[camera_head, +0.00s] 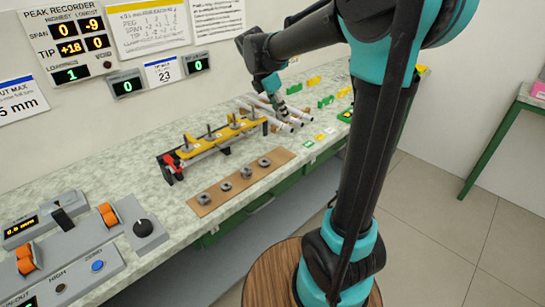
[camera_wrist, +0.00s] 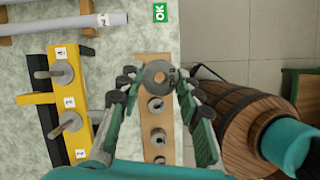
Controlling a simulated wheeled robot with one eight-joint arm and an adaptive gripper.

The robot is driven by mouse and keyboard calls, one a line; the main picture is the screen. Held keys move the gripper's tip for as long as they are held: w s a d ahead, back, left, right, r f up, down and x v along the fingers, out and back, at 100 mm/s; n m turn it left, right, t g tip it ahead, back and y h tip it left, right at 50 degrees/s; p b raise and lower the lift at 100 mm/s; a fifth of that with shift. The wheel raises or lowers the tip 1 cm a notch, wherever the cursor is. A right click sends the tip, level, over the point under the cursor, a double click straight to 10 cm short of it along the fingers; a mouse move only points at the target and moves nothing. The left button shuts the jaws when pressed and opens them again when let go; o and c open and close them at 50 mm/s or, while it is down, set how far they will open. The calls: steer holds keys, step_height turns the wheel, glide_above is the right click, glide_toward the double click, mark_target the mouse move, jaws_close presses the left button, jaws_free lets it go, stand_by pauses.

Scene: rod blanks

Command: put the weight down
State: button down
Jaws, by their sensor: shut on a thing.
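In the wrist view the weight is between the fingertips, in line with the far end of a brown board (camera_wrist: 145,122). I cannot tell its height above the board. In the head view my gripper (camera_head: 281,108) is near the grey rods, and the held weight is not clear. Several other grey weights stand in a row on the board (camera_head: 283,155), one of them a weight at the near end (camera_head: 204,198).
A yellow rack (camera_head: 205,144) with upright pegs stands behind the board; its numbered pegs also show in the wrist view (camera_wrist: 64,122). Grey rods (camera_head: 290,121) lie beyond it. Control boxes (camera_head: 75,237) occupy the near left. Green and yellow pieces (camera_head: 326,101) lie at the far end.

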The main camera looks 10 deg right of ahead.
mark_target(283, 154)
step_height(283, 154, down, 16)
steer(key=shift+r, duration=0.1)
stand_by(0.4)
steer(key=c, duration=1)
jaws_free()
steer(key=shift+c, duration=0.2)
steer(key=v, duration=1.1)
steer(key=s+d+f+m+t+y, duration=0.1)
steer(key=s+d+f+m, duration=0.1)
steer(key=s+f+m, duration=0.2)
steer(key=s+d+f+m+y, duration=0.1)
steer(key=s+d+f+m, duration=0.2)
steer(key=s+m, duration=0.6)
steer(key=s+d+f+m+t+y, duration=0.1)
steer(key=s+d+f+m+y, duration=0.1)
steer(key=s+m, duration=0.5)
step_height(283, 154, down, 3)
steer(key=shift+d+r+m+t, duration=0.1)
steer(key=shift+d+m+t, duration=0.2)
steer(key=shift+d+m, duration=0.65)
